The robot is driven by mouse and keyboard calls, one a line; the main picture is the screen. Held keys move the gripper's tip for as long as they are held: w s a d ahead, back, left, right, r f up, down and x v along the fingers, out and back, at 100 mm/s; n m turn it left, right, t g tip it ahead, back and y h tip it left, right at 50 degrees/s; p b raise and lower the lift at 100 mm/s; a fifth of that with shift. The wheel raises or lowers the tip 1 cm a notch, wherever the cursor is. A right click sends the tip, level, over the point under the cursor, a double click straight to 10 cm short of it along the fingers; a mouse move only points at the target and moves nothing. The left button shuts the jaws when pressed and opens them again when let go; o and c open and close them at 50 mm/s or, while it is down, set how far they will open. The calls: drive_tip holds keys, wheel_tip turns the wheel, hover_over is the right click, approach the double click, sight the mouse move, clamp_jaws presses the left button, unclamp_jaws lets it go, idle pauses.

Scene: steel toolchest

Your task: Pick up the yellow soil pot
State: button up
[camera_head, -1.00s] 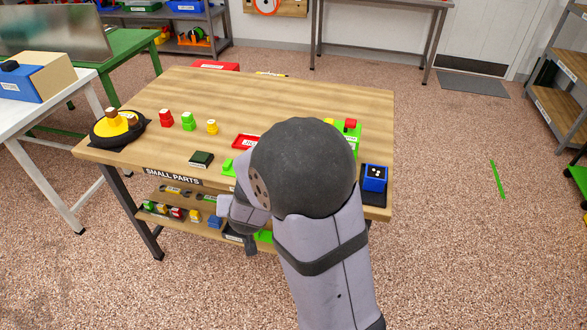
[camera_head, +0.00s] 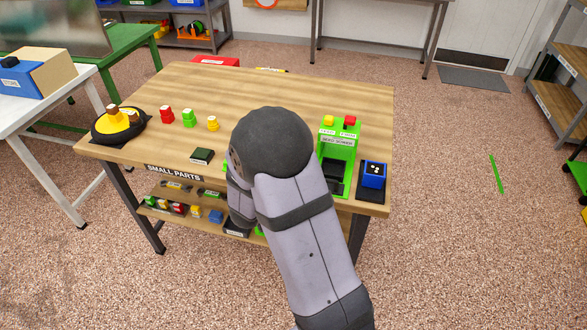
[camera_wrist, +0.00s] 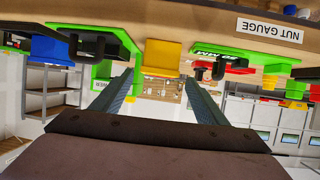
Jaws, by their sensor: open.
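A small yellow pot-like piece (camera_head: 212,124) stands on the tabletop, right of a green (camera_head: 188,118) and a red one (camera_head: 166,115). Another yellow piece (camera_head: 195,212) is on the lower shelf; which is the soil pot I cannot tell. In the wrist view, which looks upside down, a yellow block (camera_wrist: 162,57) lies beyond my gripper (camera_wrist: 159,80), roughly in line with the gap between the fingers. My gripper is open with nothing between its fingers. In the head view my arm mostly hides the gripper at the table's front edge.
In the wrist view, green holders (camera_wrist: 240,57) with black parts flank the yellow block, and a blue piece (camera_wrist: 50,50) is at left. A green station (camera_head: 338,140) and blue box (camera_head: 374,174) stand at right.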

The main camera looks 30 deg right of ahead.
drive_tip(key=shift+p+x, duration=0.3)
drive_tip(key=shift+x, duration=2.35)
drive_tip(key=shift+s+f, duration=0.1)
drive_tip(key=shift+s, duration=0.05)
drive_tip(key=shift+c, duration=0.7)
drive_tip(key=c, duration=1.1)
wheel_tip(320, 180, up, 10)
drive_tip(key=shift+r+p, duration=0.1)
drive_tip(key=shift+p, duration=0.35)
drive_tip(key=shift+a, duration=0.15)
